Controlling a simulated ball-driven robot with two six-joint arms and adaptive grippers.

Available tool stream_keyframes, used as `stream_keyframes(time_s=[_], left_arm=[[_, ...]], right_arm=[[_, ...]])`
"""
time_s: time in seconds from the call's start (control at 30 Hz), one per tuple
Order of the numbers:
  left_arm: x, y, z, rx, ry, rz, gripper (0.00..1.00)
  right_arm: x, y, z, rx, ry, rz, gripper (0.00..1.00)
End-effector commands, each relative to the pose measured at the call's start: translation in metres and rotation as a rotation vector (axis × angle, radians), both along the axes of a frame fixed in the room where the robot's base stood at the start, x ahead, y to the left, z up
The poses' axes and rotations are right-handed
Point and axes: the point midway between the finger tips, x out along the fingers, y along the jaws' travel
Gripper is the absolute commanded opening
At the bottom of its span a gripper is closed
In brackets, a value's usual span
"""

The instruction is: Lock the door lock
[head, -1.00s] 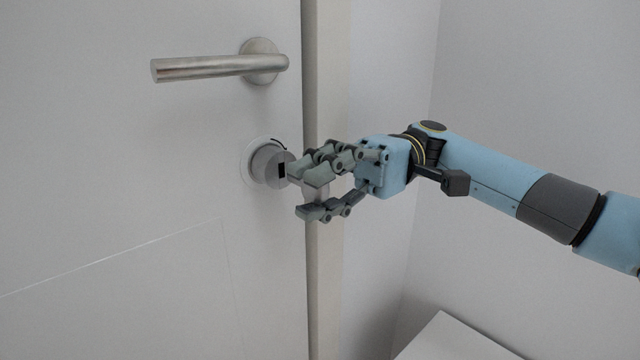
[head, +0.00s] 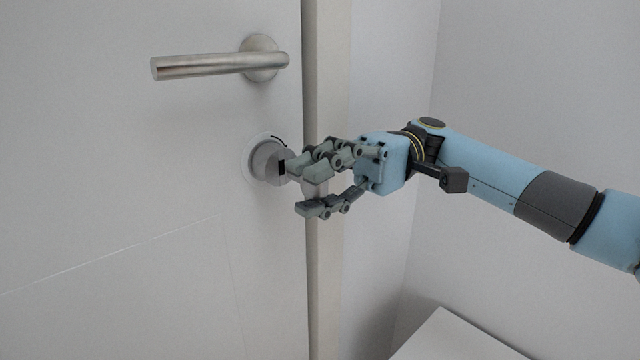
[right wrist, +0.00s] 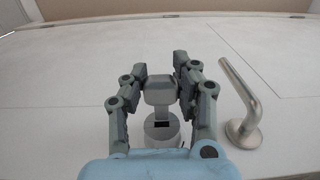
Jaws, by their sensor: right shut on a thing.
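The door lock (head: 267,161) is a round grey cylinder on a round plate on the white door, below the handle. A curved black arrow mark is at the plate's upper rim, and a dark slot shows on the cylinder's face. The lock also shows in the right wrist view (right wrist: 158,132), where a pale grey turn piece (right wrist: 160,90) stands out from it between the fingers. My right gripper (head: 312,190) is shut on this turn piece. The fingers partly hide it in the head view. My left gripper is not in view.
A metal lever handle (head: 205,66) sticks out from the door above the lock. The door frame (head: 326,290) runs upright just right of the lock, behind my right gripper. A pale flat surface (head: 455,340) is at the lower right.

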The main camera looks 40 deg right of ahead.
Motion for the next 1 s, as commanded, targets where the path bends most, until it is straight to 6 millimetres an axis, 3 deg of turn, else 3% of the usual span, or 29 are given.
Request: stream_keyframes(time_s=[1.0], left_arm=[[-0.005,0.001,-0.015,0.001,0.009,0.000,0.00]], right_arm=[[0.026,0.002,-0.001,0.000,-0.001,0.000,0.03]])
